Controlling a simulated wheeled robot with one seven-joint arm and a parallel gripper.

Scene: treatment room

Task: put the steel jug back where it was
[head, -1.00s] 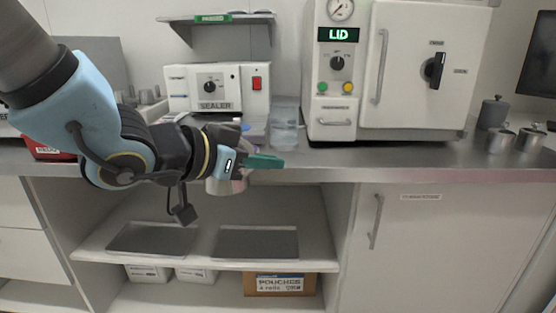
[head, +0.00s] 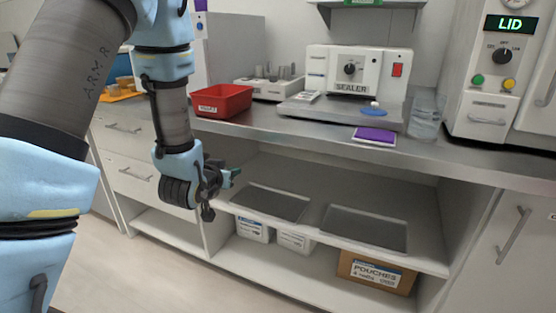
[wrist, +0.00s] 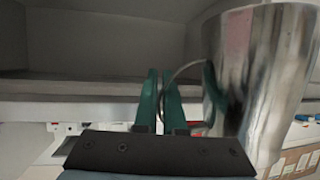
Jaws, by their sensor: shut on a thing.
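In the head view my gripper (head: 230,177) hangs in front of the open shelving, below the level of the steel counter (head: 290,129). I cannot make out the jug there; the arm and gripper seem to hide it.
On the counter stand a red tray (head: 222,101), a sealer (head: 358,70), a purple packet (head: 374,136), clear containers (head: 426,120) and a white machine with a LID display (head: 490,80). The shelf below holds two grey trays (head: 365,229). A pouches box (head: 375,271) sits lower.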

